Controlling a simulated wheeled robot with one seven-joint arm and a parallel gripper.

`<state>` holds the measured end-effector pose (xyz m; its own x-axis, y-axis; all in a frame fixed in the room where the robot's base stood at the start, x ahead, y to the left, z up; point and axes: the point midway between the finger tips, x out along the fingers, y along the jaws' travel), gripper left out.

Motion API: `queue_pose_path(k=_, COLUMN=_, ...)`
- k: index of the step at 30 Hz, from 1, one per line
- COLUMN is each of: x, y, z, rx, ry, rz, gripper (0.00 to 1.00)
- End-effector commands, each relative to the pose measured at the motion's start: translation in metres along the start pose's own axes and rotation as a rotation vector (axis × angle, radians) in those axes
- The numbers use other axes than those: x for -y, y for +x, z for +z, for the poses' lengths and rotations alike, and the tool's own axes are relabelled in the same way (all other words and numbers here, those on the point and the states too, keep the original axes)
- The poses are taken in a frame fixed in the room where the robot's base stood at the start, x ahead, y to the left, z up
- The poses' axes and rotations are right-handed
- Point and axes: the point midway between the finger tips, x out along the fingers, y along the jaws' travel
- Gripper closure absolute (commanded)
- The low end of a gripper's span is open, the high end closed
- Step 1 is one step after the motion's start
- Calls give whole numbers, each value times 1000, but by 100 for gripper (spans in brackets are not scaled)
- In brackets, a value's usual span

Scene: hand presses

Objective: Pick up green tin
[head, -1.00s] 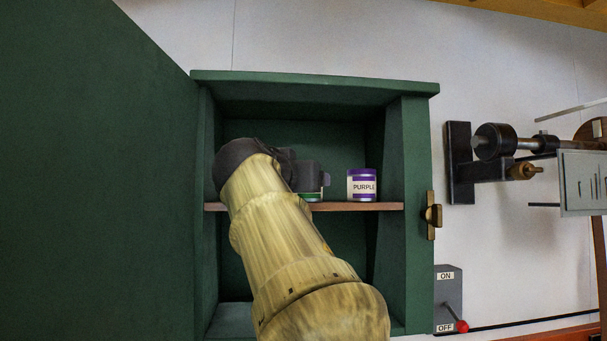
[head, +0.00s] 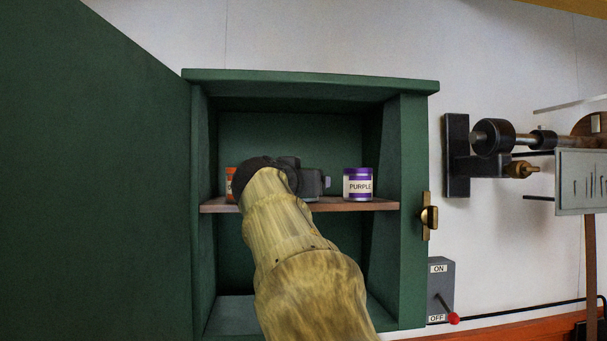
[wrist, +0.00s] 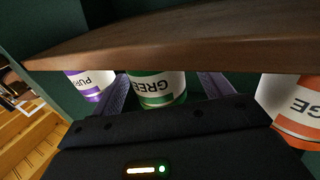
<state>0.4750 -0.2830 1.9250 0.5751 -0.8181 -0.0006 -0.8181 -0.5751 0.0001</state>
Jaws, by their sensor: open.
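The green tin (wrist: 158,87) shows in the wrist view, upside down in that picture, with a white label reading "GREE". It sits on the wooden shelf (wrist: 180,40), between the two fingers of my gripper (wrist: 163,88). The fingers are open, one on each side of the tin, and I cannot tell whether either touches it. In the head view my gripper (head: 318,183) is at shelf height inside the green cabinet, and the green tin is hidden behind it.
A purple tin (head: 358,186) stands to the right on the shelf. An orange tin (head: 230,184) stands to the left, partly hidden by my arm. The cabinet door (head: 95,180) hangs open at left. A press (head: 490,150) and an on/off switch box (head: 440,287) are to the right.

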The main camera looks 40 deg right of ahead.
Motion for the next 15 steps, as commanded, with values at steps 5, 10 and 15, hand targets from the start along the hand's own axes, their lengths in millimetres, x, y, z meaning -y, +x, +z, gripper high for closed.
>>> queue_pose_path(k=5, x=-2, y=14, z=-1, rx=1, ry=0, rz=4, gripper=21)
queue_pose_path(k=10, x=1, y=13, z=0, rx=0, ry=0, rz=-4, gripper=21)
queue_pose_path(k=15, x=3, y=12, z=0, rx=1, ry=0, rz=-7, gripper=21)
